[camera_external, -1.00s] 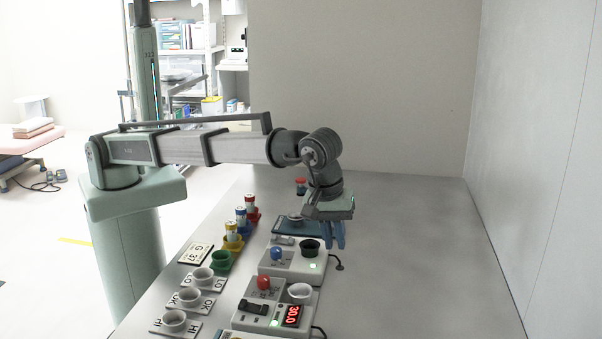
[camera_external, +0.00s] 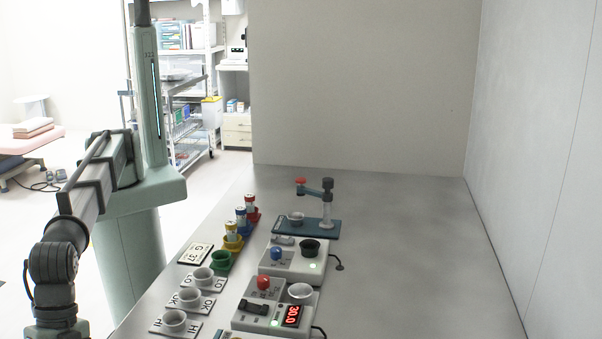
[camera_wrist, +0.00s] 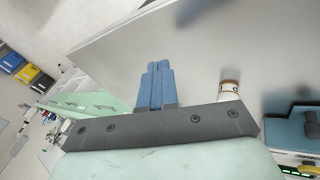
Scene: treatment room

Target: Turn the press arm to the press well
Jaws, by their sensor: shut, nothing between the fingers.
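The press stands at the far end of the row on the bench, on a dark teal base (camera_external: 322,234). Its grey post (camera_external: 327,208) rises at the right of the base. The press arm (camera_external: 314,190) reaches left from the post, with a red knob (camera_external: 300,181) at its end. The press well (camera_external: 296,217), a small pale cup, sits on the left of the base, and the knob appears roughly above it. My gripper's blue fingers (camera_wrist: 156,87) are together and empty in the wrist view. In the external view my arm is folded to the lower left, its fingers out of frame.
Two grey units with a blue knob (camera_external: 276,254) and a red knob (camera_external: 263,283) stand in front of the press. Colour-banded vials (camera_external: 241,215) in holders and labelled cups (camera_external: 190,296) line the left bench edge. The bench's right side (camera_external: 420,250) is clear.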

